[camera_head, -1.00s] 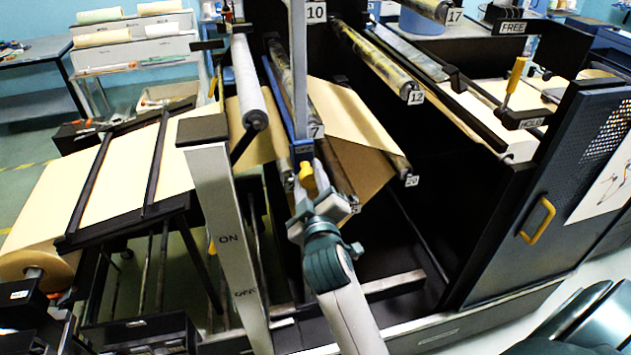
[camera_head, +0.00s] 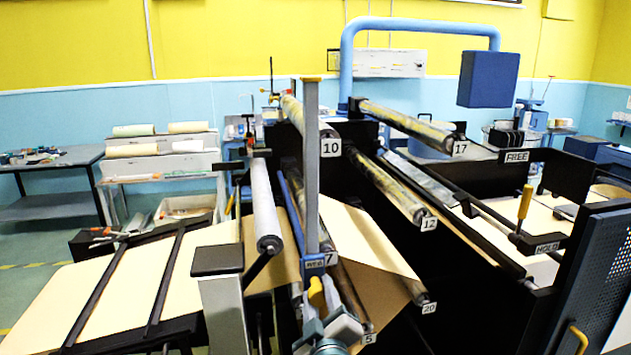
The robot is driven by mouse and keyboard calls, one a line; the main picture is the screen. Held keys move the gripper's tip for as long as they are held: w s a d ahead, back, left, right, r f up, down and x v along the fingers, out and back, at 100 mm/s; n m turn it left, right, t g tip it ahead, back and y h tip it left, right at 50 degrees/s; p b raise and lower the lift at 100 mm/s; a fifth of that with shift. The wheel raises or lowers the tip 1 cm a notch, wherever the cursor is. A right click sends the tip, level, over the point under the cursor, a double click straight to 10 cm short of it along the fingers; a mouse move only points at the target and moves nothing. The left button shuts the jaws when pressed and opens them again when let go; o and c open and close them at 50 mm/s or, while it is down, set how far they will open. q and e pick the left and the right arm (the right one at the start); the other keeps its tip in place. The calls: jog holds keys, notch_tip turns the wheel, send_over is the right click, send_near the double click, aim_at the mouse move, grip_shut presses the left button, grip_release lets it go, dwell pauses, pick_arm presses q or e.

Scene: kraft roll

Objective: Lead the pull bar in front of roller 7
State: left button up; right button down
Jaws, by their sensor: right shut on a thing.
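The blue pull bar (camera_head: 292,205) runs back into the machine, with a blue end block marked WEB (camera_head: 314,263) at its near end. A yellow grip (camera_head: 317,293) sits just below that block. My right gripper (camera_head: 320,315), low in the middle of the head view, is shut on the yellow grip. Roller 7 (camera_head: 323,240) lies close beside the block on the right, its number plate almost touching it in the picture. I cannot tell the depth gap between them. The kraft paper web (camera_head: 362,240) passes behind and to the right. My left gripper is not in view.
A grey upright post (camera_head: 311,160) stands above the block. Roller 10 (camera_head: 310,120) is above, roller 12 (camera_head: 390,185) and roller 17 (camera_head: 410,122) are right. Roller 5 (camera_head: 352,300) is low and close to my gripper. A white roller (camera_head: 264,205) is left.

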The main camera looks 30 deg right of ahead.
notch_tip(320, 180, up, 28)
jog(key=shift+a+f, duration=0.25)
jog(key=shift+a, duration=0.1)
dwell(0.7)
jog(key=shift+r, duration=0.15)
